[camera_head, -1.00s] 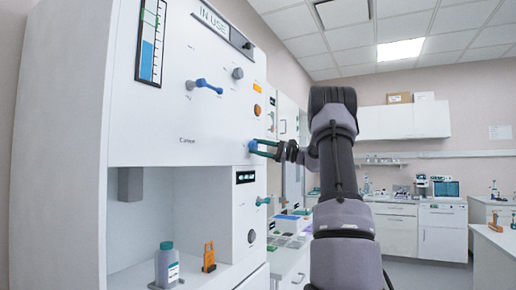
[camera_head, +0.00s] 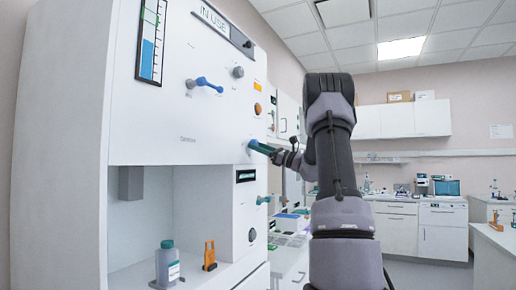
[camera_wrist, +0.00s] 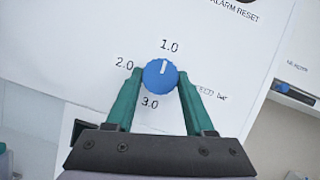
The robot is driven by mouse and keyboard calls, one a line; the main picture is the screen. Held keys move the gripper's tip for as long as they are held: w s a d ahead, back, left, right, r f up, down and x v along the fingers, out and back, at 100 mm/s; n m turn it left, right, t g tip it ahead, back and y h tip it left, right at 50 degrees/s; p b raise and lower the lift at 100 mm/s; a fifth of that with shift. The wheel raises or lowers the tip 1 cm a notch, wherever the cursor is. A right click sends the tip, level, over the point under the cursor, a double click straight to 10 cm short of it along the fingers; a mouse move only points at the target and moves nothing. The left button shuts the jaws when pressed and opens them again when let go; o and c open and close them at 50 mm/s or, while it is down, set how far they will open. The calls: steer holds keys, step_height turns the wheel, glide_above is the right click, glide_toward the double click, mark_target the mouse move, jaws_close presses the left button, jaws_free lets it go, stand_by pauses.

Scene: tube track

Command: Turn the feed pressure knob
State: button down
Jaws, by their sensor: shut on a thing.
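The feed pressure knob is a round blue knob (camera_wrist: 160,75) on the white panel. Marks 1.0, 2.0 and 3.0 and the word "bar" stand around it. Its white pointer line points up, roughly toward 1.0. My gripper (camera_wrist: 160,78) has one green finger on each side of the knob and is shut on it. In the head view my gripper (camera_head: 263,147) reaches from the right to the panel's lower right, and the knob (camera_head: 252,144) shows as a small blue patch at the fingertips.
A teal-blue handle (camera_head: 264,200) sticks out below my gripper. A capped bottle (camera_head: 167,264) and an orange item (camera_head: 209,256) stand in the open bay.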

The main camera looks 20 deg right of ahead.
steer(key=shift+f+m, duration=0.1)
steer(key=shift+m, duration=0.2)
steer(key=shift+c, duration=1.3)
jaws_free()
steer(key=v, duration=1)
steer(key=shift+s+d, duration=0.2)
steer(key=shift+s, duration=0.1)
steer(key=shift+f, duration=0.1)
